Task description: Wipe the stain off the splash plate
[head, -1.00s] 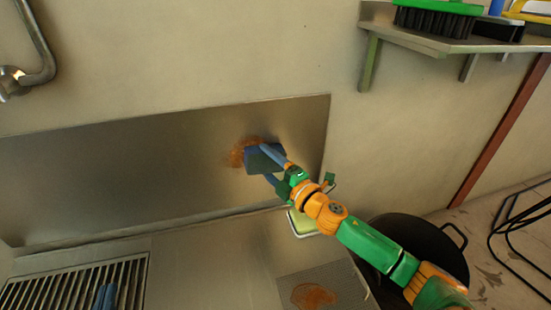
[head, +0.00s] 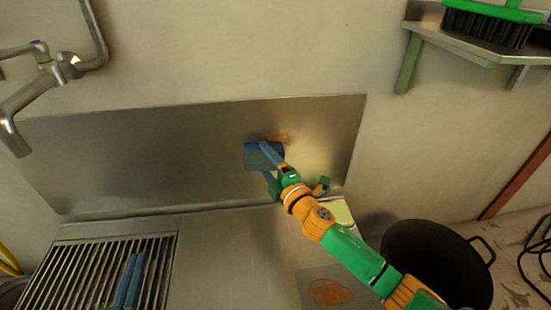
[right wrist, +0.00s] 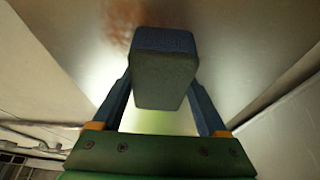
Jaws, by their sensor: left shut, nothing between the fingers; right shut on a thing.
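The splash plate (head: 150,155) is a shiny metal sheet on the wall. A rusty brown stain (head: 285,138) shows on its right part, and also at the top of the right wrist view (right wrist: 122,22). My right gripper (head: 270,168) is shut on a blue-grey sponge (head: 262,158), held at the plate just left of and below the visible stain. The sponge hides part of the plate; I cannot tell if it touches. In the right wrist view the sponge (right wrist: 165,70) sits between both fingers. My left gripper (head: 130,280) is shut and empty over the drain grate.
The slatted grate (head: 70,275) lies at lower left and a tap (head: 40,80) juts out above it. A brown patch (head: 330,292) marks a mat on the counter. A black pot (head: 440,262) stands at lower right. A shelf (head: 465,45) holds a green brush (head: 490,20).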

